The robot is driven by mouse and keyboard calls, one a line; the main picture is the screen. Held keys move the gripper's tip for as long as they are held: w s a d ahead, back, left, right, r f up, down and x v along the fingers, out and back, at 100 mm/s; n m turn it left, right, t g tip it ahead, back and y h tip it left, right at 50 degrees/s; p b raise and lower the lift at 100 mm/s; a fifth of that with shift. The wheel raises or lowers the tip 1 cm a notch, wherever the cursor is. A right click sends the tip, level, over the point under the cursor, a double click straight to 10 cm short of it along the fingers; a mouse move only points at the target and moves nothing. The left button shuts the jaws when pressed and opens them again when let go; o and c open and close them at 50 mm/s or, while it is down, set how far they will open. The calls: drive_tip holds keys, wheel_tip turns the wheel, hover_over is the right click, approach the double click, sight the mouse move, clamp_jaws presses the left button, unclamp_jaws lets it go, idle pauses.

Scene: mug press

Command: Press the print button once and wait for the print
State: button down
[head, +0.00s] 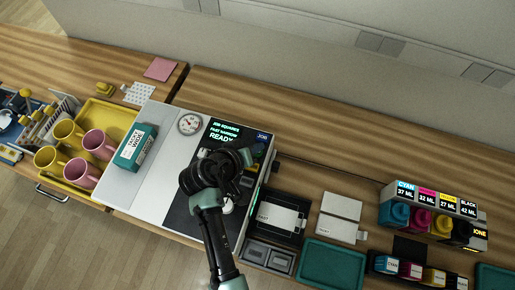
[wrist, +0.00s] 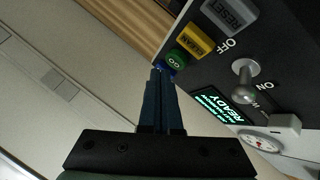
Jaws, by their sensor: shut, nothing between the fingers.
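The press (head: 152,197) is a white and dark machine on the counter. Its screen (head: 224,134) reads "JOB SQUARES, FAST NARROW, READY"; the READY screen also shows in the wrist view (wrist: 222,108). In the wrist view a green button marked GO (wrist: 177,58) sits beside a yellow CLEAN button (wrist: 195,41) and a grey RESET button (wrist: 229,14). My gripper (wrist: 160,72) is shut and empty, its tips close to the green button and a blue part partly behind them. I cannot tell whether they touch.
A metal toggle switch (wrist: 246,72) between OFF and ON stands up from the panel. A yellow tray (head: 113,112) with several mugs is left of the press. Ink bottles (head: 393,213) and a teal tray (head: 330,264) are to the right.

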idle(0.4)
drive_tip(key=shift+f+b, duration=0.35)
drive_tip(key=shift+f, duration=0.1)
drive_tip(key=shift+f+b, duration=0.35)
drive_tip(key=shift+f, duration=0.1)
idle(0.5)
idle(0.4)
drive_tip(key=shift+r+p, duration=0.85)
drive_tip(key=shift+r, duration=0.05)
wheel_tip(320, 180, up, 5)
drive_tip(key=p, duration=0.4)
drive_tip(key=shift+p, duration=0.3)
idle(0.4)
